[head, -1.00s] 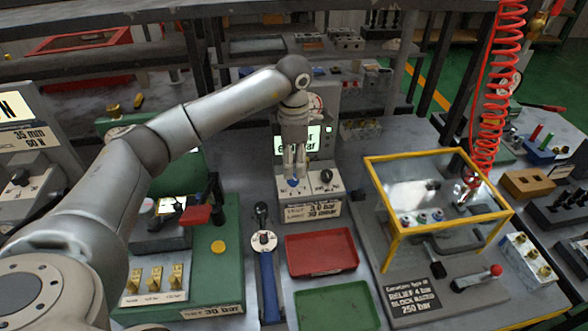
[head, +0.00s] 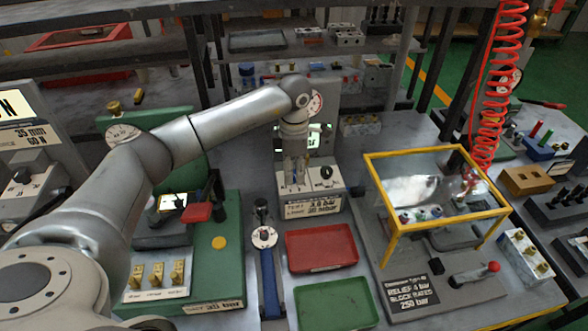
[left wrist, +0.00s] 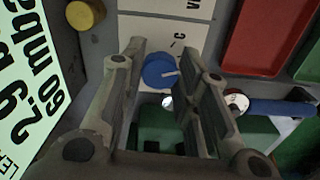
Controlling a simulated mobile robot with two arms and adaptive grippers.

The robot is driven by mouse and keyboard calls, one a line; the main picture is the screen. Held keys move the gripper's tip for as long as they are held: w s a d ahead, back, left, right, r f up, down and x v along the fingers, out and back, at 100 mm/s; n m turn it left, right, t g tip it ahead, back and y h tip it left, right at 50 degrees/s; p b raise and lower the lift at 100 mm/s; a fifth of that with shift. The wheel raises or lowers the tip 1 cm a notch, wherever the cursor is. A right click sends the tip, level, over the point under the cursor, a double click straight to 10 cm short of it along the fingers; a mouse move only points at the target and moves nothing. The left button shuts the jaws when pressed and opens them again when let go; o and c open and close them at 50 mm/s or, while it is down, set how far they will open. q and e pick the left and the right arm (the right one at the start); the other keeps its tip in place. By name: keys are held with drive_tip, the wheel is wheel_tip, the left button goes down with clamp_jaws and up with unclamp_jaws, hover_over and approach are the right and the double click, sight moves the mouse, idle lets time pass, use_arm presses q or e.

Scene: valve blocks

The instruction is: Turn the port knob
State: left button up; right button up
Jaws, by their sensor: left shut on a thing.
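A blue round knob (left wrist: 159,71) with a white pointer line sits on a light panel in the left wrist view. Lettering, including a "C", is printed beside it. My left gripper (left wrist: 165,82) has its fingers on either side of this knob and is shut on it. In the head view my left gripper (head: 294,182) points straight down over the left part of the test unit's panel (head: 310,194) and mostly hides the knob. A black knob (head: 327,173) stands to its right on the same panel. My right gripper is not in view.
A red tray (head: 321,247) and a green tray (head: 335,304) lie in front of the unit. A blue-handled gauge tool (head: 267,275) lies to their left. A yellow-framed clear guard (head: 437,154) stands at right, and a green fixture (head: 228,270) at left.

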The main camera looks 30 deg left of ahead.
use_arm(q)
drive_tip(key=shift+n, duration=0.3)
drive_tip(key=n+b, duration=0.1)
drive_tip(key=n, duration=0.1)
drive_tip(key=shift+n, duration=0.3)
drive_tip(key=n, duration=0.3)
drive_tip(key=shift+n+b, duration=0.3)
drive_tip(key=shift+b, duration=0.1)
drive_tip(key=shift+a+n, duration=0.1)
drive_tip(key=shift+n, duration=0.5)
drive_tip(key=shift+w, duration=0.1)
drive_tip(key=o, duration=1)
